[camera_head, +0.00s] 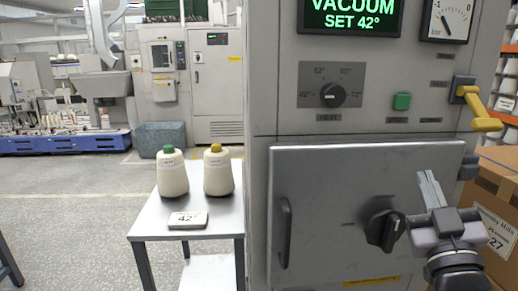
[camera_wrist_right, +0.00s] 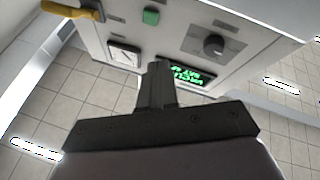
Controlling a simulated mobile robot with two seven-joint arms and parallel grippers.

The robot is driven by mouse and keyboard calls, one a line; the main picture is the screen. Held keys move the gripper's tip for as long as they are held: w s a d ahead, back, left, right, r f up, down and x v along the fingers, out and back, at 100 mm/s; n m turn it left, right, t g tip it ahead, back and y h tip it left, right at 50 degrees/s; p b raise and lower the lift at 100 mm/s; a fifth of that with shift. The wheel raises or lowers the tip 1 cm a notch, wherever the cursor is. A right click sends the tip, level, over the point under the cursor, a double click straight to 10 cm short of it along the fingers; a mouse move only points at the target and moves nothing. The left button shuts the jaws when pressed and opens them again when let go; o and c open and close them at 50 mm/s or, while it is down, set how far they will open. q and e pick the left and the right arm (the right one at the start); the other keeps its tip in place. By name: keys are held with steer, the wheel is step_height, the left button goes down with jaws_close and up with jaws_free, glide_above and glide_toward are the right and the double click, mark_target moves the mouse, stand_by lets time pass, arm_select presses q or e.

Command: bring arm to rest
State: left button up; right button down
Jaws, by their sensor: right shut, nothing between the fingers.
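My right gripper (camera_head: 430,188) is in front of the right part of the machine's closed door (camera_head: 335,185) in the head view. Its fingers are together and point up, with nothing between them. They also show shut in the right wrist view (camera_wrist_right: 159,72). The black door latch knob (camera_head: 384,231) is just left of the gripper, apart from it as far as I can see. My left gripper is in neither view.
The machine has a yellow lever (camera_head: 481,108), a green button (camera_head: 402,101), a heat dial (camera_head: 332,95) and a lit display (camera_head: 350,14). Two bobbins (camera_head: 172,172) (camera_head: 218,171) and a "42°" card (camera_head: 188,220) are on a table (camera_head: 150,222). A carton (camera_head: 498,200) stands at the right.

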steer(key=s+a+f+g+y+p, duration=0.2)
steer(key=f+g, duration=0.1)
steer(key=f, duration=0.8)
steer(key=s+a+f+g+y+p, duration=0.15)
steer(key=f+g, duration=0.25)
steer(key=f, duration=0.6)
steer(key=s+a+f+g+p, duration=0.1)
steer(key=s+a+f+g, duration=0.1)
steer(key=s+f, duration=0.6)
steer(key=s+a+f+g+y+p, duration=0.1)
steer(key=s+f+g, duration=0.3)
steer(key=s+f, duration=0.4)
steer(key=shift+a+f+p, duration=0.35)
steer(key=shift+a, duration=0.05)
steer(key=shift+y, duration=0.25)
